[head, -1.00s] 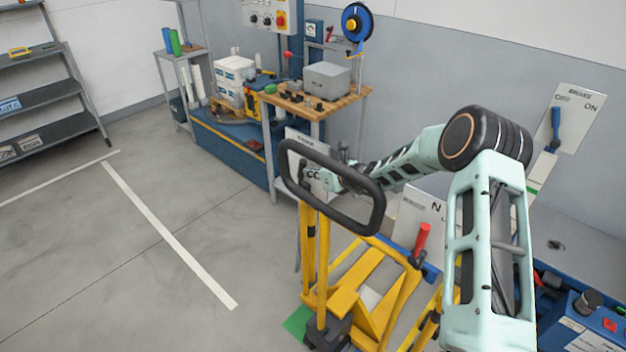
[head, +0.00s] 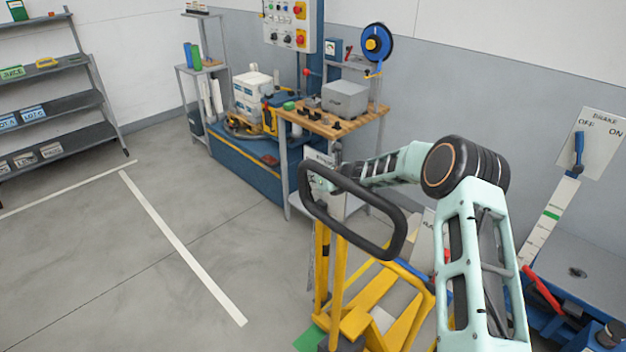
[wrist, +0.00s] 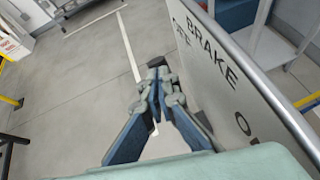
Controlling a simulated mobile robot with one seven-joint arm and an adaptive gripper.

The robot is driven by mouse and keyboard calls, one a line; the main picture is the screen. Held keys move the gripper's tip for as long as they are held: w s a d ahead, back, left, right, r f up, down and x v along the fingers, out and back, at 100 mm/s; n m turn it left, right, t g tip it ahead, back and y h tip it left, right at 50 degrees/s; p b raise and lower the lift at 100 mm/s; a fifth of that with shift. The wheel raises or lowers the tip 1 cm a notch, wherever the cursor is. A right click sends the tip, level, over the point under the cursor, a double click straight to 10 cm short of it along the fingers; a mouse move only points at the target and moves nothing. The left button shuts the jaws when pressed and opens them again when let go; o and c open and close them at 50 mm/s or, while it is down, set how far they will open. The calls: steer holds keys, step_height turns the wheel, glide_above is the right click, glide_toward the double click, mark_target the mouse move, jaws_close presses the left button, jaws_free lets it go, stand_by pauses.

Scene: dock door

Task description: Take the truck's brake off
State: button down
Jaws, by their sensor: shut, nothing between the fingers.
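The yellow pallet truck (head: 377,290) stands at lower middle in the head view, its black loop handle (head: 402,235) raised towards me. In the wrist view a white plate lettered BRAKE (wrist: 215,75) stands close on the right, with OFF near its far end and part of another word near its close end. I see no brake lever on the visible part of this plate. My gripper (wrist: 160,82) is shut and empty, to the left of the plate. In the head view its tip is largely hidden behind the handle.
Another BRAKE plate (head: 595,140) with a blue lever (head: 579,150) is at the right, above blue equipment with a red lever (head: 541,289). A workbench (head: 340,125) with a grey box stands behind the truck. The floor at left is clear up to the shelves (head: 55,105).

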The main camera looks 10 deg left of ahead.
steer(key=shift+w+a, duration=0.15)
steer(key=shift+a, duration=0.05)
steer(key=shift+r, duration=0.1)
stand_by(0.4)
